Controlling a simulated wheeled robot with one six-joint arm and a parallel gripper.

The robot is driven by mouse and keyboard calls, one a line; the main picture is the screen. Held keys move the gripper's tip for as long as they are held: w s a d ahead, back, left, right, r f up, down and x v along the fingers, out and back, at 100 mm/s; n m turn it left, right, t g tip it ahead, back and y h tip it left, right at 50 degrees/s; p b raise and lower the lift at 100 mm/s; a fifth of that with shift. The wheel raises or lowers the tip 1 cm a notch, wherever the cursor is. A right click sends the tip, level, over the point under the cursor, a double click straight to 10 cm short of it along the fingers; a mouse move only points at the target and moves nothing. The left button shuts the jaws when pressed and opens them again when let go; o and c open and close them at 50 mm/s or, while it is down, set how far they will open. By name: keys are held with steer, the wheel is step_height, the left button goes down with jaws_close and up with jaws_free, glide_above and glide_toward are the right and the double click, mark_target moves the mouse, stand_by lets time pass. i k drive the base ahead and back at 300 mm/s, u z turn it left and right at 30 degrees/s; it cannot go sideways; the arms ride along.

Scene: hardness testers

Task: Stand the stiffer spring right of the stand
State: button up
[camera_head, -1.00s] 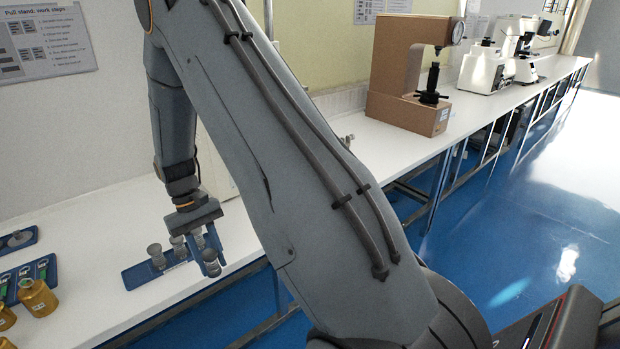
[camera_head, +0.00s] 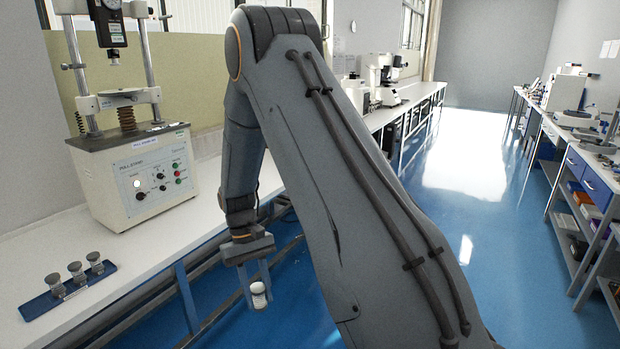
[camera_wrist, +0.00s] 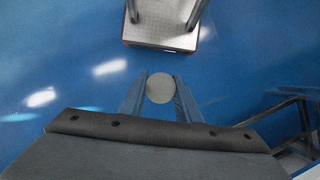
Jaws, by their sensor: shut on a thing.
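My gripper (camera_head: 256,284) is shut on a small spring piece (camera_head: 259,296) with a pale round cap. It holds the piece upright out over the blue floor, past the bench's front edge. In the wrist view the cap shows as a grey disc (camera_wrist: 160,88) between the two fingers. The pull stand (camera_head: 148,180), a cream box with knobs, two posts and a gauge, stands on the bench at left. It is behind and left of my gripper. A blue tray (camera_head: 38,306) in front of it carries three similar grey pieces (camera_head: 76,272). I cannot tell their stiffness.
The white bench top (camera_head: 150,246) is bare between tray and stand, and a strip shows right of the stand. Machines (camera_head: 385,82) stand farther along it. Shelves (camera_head: 575,190) line the right side, with open blue floor between.

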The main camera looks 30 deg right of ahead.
mark_target(262, 170)
steer(key=z, duration=0.65)
steer(key=i, duration=0.5)
steer(key=z, duration=0.6)
steer(key=i, duration=1.3)
steer(key=u, duration=0.4)
steer(key=i, duration=0.8)
steer(key=u, duration=1.35)
steer(key=i, duration=0.95)
steer(key=u, duration=0.2)
